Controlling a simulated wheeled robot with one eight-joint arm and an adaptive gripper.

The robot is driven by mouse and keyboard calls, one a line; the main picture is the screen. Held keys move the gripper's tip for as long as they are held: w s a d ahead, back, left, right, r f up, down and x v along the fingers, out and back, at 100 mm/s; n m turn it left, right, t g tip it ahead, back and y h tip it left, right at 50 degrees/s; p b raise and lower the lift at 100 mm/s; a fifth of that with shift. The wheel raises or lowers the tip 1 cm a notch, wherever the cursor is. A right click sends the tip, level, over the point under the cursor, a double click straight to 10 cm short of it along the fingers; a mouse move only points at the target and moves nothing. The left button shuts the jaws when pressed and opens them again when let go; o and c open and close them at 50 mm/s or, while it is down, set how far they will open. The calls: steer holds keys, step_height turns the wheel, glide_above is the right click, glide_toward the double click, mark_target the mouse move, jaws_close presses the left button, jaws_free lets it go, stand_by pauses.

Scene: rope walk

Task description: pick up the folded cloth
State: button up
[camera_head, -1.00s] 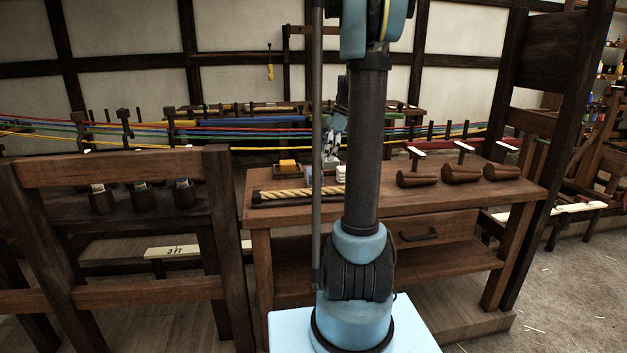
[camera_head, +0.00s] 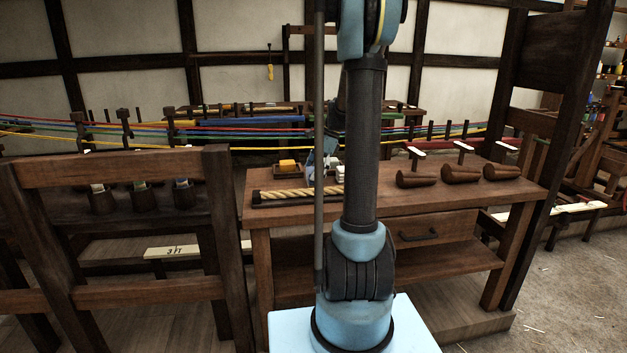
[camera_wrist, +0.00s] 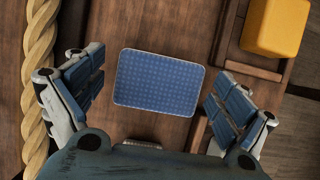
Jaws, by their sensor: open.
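The folded cloth (camera_wrist: 159,83) is a flat blue rectangle with rounded corners and a fine pale pattern. It lies on the wooden workbench in the wrist view. My gripper (camera_wrist: 156,98) is open, with one finger pad to the left of the cloth and one to the right. The cloth lies between and slightly beyond the fingers, and neither finger visibly touches it. In the head view my arm covers much of the bench, and the cloth cannot be made out there.
A thick yellow rope (camera_wrist: 40,80) lies left of the cloth. A yellow block (camera_wrist: 275,25) sits in a wooden tray (camera_wrist: 252,70) at the upper right, close to my right finger. Several dark wooden tools (camera_head: 462,174) lie on the bench's right side (camera_head: 400,207).

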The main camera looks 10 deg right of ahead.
steer(key=c, duration=1.3)
steer(key=shift+o, duration=0.2)
step_height(320, 180, up, 10)
steer(key=o, duration=0.4)
steer(key=shift+c, duration=0.9)
